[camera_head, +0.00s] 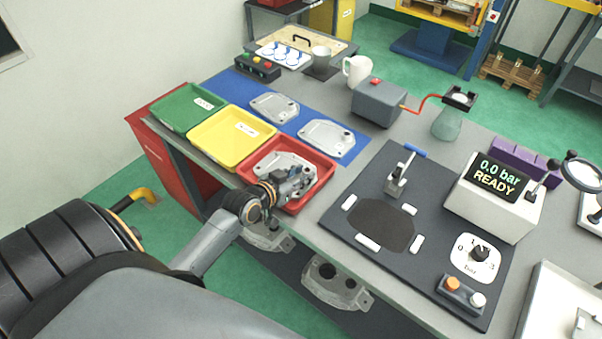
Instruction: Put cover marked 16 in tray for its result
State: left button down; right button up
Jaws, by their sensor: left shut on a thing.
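My left gripper (302,183) reaches in from the lower left and is over the red tray (325,160). It is shut on a grey metal cover (277,163), which lies in or just above that tray; the gripper hides part of it. Whether the cover touches the tray floor I cannot tell. No number on it can be read. The green tray (186,91) and the yellow tray (221,160) stand in a row with it and look empty apart from white labels. Two other covers, one farther (274,107) and one nearer (327,138), lie on the blue mat. My right gripper is out of view.
A dark test plate (335,235) with a toggle clamp (398,181) lies right of the trays. The display box (494,200) reads 0.0 bar READY. A grey box (379,103), a white mug (356,70) and a flask (447,125) stand behind. Castings (335,285) sit below the bench edge.

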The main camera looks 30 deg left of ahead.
pick_arm(q)
jog(key=c, duration=1.1)
grip_release()
jog(key=shift+f, duration=0.1)
jog(key=shift+o, duration=0.2)
jog(key=b+v, duration=0.1)
jog(key=v, duration=1)
jog(key=shift+s+d, duration=0.1)
jog(key=shift+s+r, duration=0.3)
jog(key=shift+s, duration=0.1)
